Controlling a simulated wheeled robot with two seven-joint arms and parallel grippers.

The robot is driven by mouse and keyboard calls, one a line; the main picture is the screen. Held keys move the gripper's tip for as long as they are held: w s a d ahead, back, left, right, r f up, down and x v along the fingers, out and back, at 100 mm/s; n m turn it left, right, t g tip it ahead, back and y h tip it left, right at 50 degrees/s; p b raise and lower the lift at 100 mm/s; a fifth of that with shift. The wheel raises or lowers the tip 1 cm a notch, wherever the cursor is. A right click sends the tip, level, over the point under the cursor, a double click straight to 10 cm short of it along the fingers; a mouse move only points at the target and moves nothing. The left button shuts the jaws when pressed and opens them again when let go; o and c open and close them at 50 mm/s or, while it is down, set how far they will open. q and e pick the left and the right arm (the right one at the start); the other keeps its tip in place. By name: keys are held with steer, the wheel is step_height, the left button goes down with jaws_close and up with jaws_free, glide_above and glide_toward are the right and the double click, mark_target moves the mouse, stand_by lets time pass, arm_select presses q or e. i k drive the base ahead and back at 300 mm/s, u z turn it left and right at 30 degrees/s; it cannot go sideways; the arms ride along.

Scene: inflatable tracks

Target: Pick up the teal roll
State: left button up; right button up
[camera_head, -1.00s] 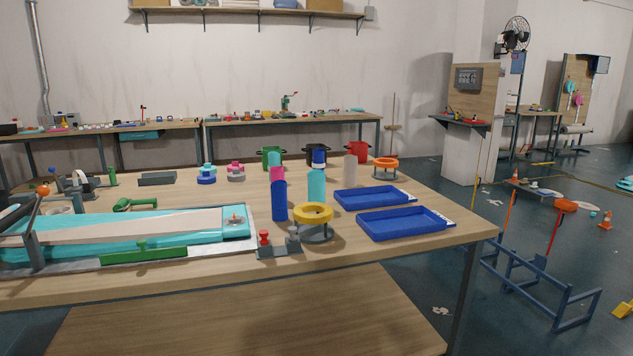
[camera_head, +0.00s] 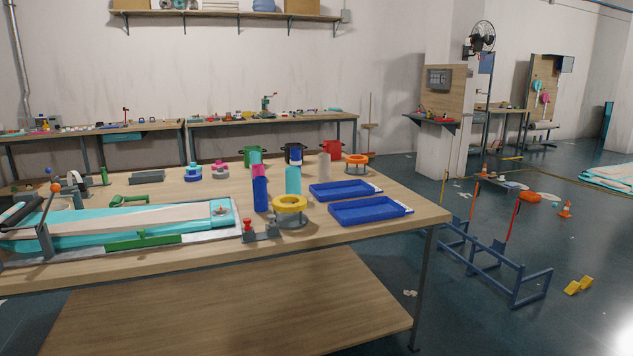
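A teal roll (camera_head: 293,181) stands upright on the wooden workbench (camera_head: 345,236), near its middle. A blue roll (camera_head: 260,194) stands just left of it, with a pink roll (camera_head: 259,170) partly hidden behind. A second teal piece (camera_head: 256,156) shows farther back, its lower part hidden. A dark blue roll top (camera_head: 295,154) shows behind the nearer teal roll. Neither of my grippers is in view.
A yellow ring on a stand (camera_head: 289,205) is in front of the teal roll. Two blue trays (camera_head: 370,212) lie to its right, with a whitish roll (camera_head: 324,166) behind them. A long track (camera_head: 110,228) fills the bench's left.

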mark_target(293, 173)
steer(key=z, duration=0.65)
steer(key=i, duration=1.65)
steer(key=u, duration=0.55)
steer(key=i, duration=1.05)
steer(key=u, duration=1.1)
